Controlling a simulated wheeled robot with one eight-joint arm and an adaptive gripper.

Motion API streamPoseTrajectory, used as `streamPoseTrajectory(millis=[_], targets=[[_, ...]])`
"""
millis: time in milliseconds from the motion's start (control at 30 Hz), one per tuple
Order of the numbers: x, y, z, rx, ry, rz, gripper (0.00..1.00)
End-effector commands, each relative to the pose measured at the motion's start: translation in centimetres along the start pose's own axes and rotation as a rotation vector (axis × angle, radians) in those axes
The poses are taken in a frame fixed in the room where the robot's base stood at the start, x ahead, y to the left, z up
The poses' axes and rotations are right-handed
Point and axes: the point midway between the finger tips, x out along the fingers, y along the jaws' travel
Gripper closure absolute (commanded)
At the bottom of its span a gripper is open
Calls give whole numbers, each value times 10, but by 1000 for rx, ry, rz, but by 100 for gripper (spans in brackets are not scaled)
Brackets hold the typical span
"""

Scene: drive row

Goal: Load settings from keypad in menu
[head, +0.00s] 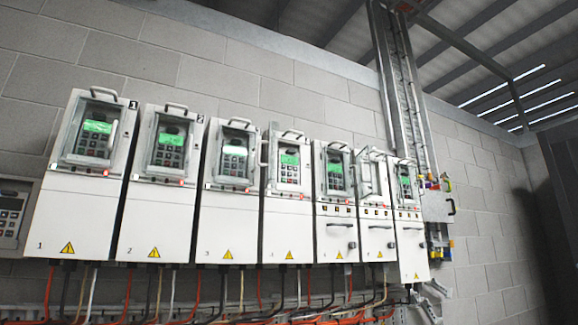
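A row of white drive cabinets hangs on the wall. The leftmost drive, marked 1 (70,218), has a keypad (96,128) with a lit green screen and dark buttons. More keypads show on the fourth drive (289,161), the fifth (335,170) and the rightmost (405,182). The screen text is too small to read. My gripper is not in view.
A partly cut-off grey panel with a keypad (11,210) stands at the left edge. Coloured cables (190,295) hang below the drives. A box with coloured fittings (436,207) and a vertical cable tray (400,90) are at the right. A dark shape (560,190) fills the right edge.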

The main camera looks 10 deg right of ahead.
Motion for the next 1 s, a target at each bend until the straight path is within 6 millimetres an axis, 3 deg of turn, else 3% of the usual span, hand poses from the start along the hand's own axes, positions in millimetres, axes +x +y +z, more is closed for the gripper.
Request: streamPoseTrajectory(millis=[33,133,1000], targets=[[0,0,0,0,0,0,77],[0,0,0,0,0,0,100],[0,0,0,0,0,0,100]])
